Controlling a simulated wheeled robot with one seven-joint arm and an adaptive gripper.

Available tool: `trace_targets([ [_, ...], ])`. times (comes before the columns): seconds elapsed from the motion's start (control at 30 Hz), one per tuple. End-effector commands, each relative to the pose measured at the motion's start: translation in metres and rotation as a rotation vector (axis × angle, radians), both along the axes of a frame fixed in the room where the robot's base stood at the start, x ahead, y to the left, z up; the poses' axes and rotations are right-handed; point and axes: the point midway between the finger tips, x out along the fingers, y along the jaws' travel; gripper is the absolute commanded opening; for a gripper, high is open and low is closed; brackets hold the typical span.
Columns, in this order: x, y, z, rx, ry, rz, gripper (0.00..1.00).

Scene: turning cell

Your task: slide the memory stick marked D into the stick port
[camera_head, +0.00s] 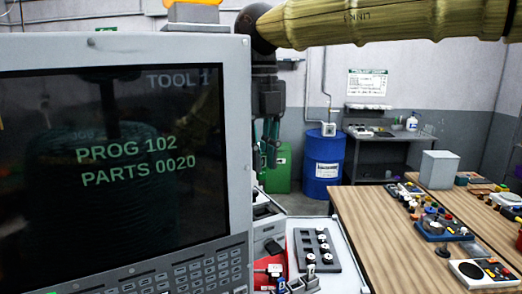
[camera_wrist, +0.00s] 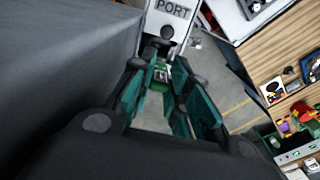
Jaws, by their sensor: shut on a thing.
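My gripper (camera_head: 266,160) hangs just right of the control panel in the head view, its left side close to the panel's edge. In the wrist view my gripper (camera_wrist: 160,82) is shut on a small green memory stick (camera_wrist: 161,76) with a pale mark. I cannot read the letter. A pale plate marked PORT (camera_wrist: 173,9) is at the top of the wrist view, beyond the fingertips. The stick looks apart from it, though the gap is hard to judge. The port opening itself cannot be made out.
The control panel (camera_head: 240,120) fills the left of the head view. A dark rack (camera_head: 337,266) with several white-topped pieces stands below, beside a red tray (camera_head: 291,249). A wooden bench (camera_head: 370,225) with several devices is at right. A blue drum (camera_head: 323,165) stands behind.

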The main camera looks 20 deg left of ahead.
Motion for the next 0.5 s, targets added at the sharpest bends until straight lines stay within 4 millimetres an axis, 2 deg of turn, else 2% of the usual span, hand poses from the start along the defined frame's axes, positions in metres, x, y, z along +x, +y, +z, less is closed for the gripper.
trace_targets([
  [0.5, 0.000, 0.000, -0.028, 0.000, 0.000, 0.000, 0.05],
])
